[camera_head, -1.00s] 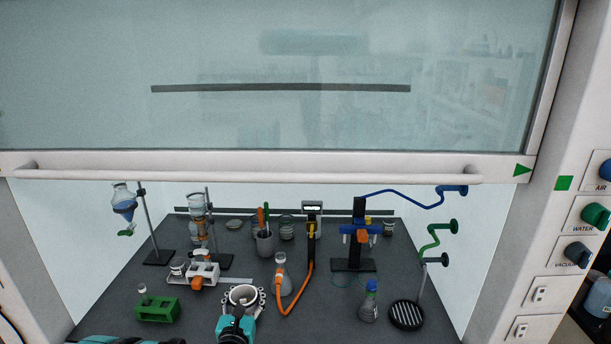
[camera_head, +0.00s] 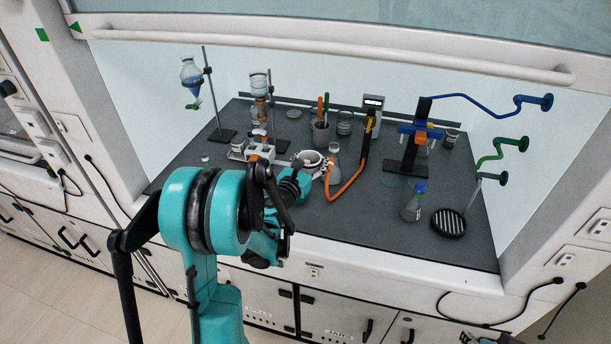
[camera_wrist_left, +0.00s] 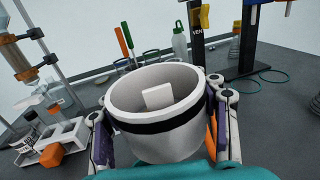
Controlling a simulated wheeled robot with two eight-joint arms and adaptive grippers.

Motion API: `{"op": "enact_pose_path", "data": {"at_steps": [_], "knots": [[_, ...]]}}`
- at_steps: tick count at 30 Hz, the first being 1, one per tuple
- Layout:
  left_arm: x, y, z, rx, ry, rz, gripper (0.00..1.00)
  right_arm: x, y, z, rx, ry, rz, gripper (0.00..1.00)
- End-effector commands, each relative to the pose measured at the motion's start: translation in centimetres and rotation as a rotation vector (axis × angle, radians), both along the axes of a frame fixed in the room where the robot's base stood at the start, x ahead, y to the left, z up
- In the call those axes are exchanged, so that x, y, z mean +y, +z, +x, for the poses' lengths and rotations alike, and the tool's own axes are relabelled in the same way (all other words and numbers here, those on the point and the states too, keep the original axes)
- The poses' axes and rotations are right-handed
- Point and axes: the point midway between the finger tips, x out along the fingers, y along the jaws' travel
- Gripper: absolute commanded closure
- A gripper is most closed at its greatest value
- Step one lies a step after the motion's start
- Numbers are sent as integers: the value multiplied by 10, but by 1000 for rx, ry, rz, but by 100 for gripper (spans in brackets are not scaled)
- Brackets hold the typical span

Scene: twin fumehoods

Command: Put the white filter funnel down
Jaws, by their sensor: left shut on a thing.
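A conical flask (camera_head: 333,172) with an orange hose stands close right of the funnel. A blue-capped bottle (camera_head: 413,203) and black round plate (camera_head: 448,223) stand right. The bench (camera_head: 350,215) is bare in front.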

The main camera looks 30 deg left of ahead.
Motion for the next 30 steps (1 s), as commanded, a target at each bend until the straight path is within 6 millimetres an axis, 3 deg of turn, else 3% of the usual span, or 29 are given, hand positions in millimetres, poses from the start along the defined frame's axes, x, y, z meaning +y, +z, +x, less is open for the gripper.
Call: {"op": "enact_pose_path", "data": {"at_steps": [3, 8, 11, 19, 30], "knots": [[26, -17, 1, 0, 3, 0, 82, 0, -10, 0, 0, 0, 0, 60], [41, -26, 2, 0, 0, 0, 82, 0, -14, 0, 0, 0, 0, 60], [43, -30, 2, 0, -1, 0, 82, 0, -16, 0, 0, 0, 0, 60], [42, -67, 2, 0, -1, 0, 82, 0, -34, 0, 0, 0, 0, 60], [42, -70, 2, 0, -1, 0, 82, 0, -36, 0, 0, 0, 0, 60]]}}
